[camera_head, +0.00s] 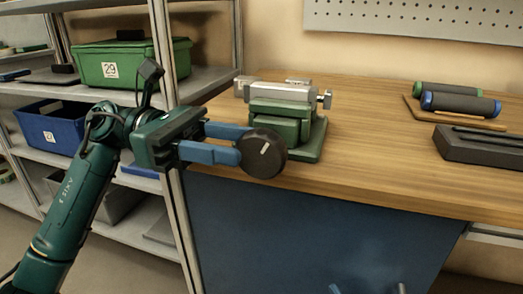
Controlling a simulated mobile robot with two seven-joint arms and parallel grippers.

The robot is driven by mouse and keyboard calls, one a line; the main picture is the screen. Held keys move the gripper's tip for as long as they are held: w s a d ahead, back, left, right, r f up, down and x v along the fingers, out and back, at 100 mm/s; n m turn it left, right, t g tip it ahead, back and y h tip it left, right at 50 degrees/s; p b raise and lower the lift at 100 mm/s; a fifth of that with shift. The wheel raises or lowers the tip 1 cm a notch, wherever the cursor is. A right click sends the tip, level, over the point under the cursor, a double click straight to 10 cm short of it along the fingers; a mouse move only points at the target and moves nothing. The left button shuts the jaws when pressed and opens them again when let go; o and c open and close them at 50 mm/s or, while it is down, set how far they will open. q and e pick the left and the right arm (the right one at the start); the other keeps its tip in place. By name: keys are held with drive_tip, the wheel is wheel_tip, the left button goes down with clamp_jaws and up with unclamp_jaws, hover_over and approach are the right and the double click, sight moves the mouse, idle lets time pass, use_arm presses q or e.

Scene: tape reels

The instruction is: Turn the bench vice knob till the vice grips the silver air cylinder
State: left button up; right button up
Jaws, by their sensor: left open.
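The green bench vice (287,125) stands on the wooden bench near its front left corner. The silver air cylinder (285,93) lies across the top of the vice, between its jaws; whether the jaws touch it is too small to tell. The knob (264,153) is a dark round disc with a white mark slanting up to the right, in front of the vice. My left gripper (243,144) is open, its blue fingers reaching from the left to the knob's left edge. The knob hides part of the far fingertip. Two small blue-grey tips at the bottom edge may be my right gripper.
Shelves with a green bin (130,66) and a blue bin (50,132) stand at the left. Two dark rollers (458,104) on a wooden board and a dark tray (482,149) lie at the bench's right. The bench middle (370,135) is clear. A pegboard (415,17) hangs behind.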

sight(238, 145)
use_arm(q)
drive_tip(key=shift+x, duration=2.25)
clamp_jaws()
